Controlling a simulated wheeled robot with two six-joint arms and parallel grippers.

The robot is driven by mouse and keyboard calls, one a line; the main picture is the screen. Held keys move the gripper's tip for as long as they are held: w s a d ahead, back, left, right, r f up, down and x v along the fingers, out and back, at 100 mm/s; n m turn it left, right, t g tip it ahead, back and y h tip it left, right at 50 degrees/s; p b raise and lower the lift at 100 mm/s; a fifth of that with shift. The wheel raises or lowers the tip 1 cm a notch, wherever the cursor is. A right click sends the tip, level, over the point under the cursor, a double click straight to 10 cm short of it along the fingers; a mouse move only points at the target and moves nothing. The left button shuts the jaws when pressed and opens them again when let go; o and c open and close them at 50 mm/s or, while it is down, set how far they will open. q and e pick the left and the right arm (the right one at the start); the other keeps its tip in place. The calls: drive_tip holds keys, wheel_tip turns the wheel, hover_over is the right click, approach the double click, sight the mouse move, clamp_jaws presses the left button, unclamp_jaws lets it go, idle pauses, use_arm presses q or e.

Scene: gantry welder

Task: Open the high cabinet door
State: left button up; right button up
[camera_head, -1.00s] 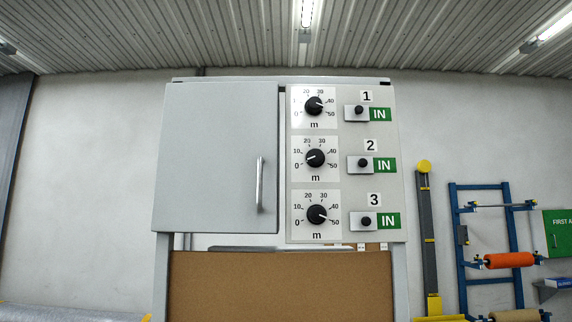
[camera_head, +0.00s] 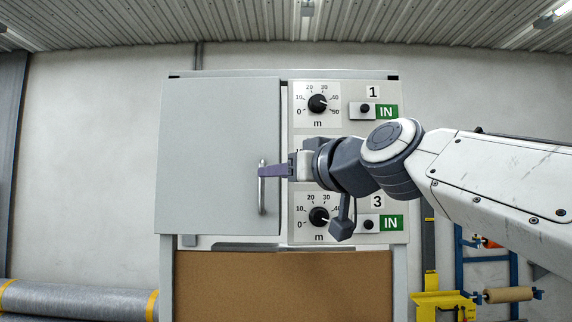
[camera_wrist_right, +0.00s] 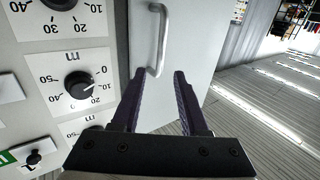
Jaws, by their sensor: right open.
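The high cabinet door (camera_head: 215,150) is a flat pale grey panel on the left of the cabinet. It looks shut or nearly so, with a dark gap along its right edge. Its vertical metal bar handle (camera_head: 262,200) sits near that edge. My right gripper (camera_head: 262,171) reaches in from the right, its purple fingers at the handle's upper part. In the right wrist view the gripper (camera_wrist_right: 158,75) is open, with the handle (camera_wrist_right: 163,35) in line with the gap between the fingertips. Contact cannot be told. My left gripper is not in view.
Right of the door is a control panel (camera_head: 345,90) with black knobs and green IN labels; my right arm hides its middle row. Below is a brown board (camera_head: 285,290). A grey roll (camera_head: 75,298) lies low at left; a blue rack (camera_head: 515,290) stands at right.

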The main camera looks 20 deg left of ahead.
drive_tip(key=p+x, duration=0.2)
drive_tip(key=x, duration=0.3)
drive_tip(key=shift+w+a, duration=0.1)
drive_tip(key=shift+a, duration=0.05)
clamp_jaws()
idle(1.3)
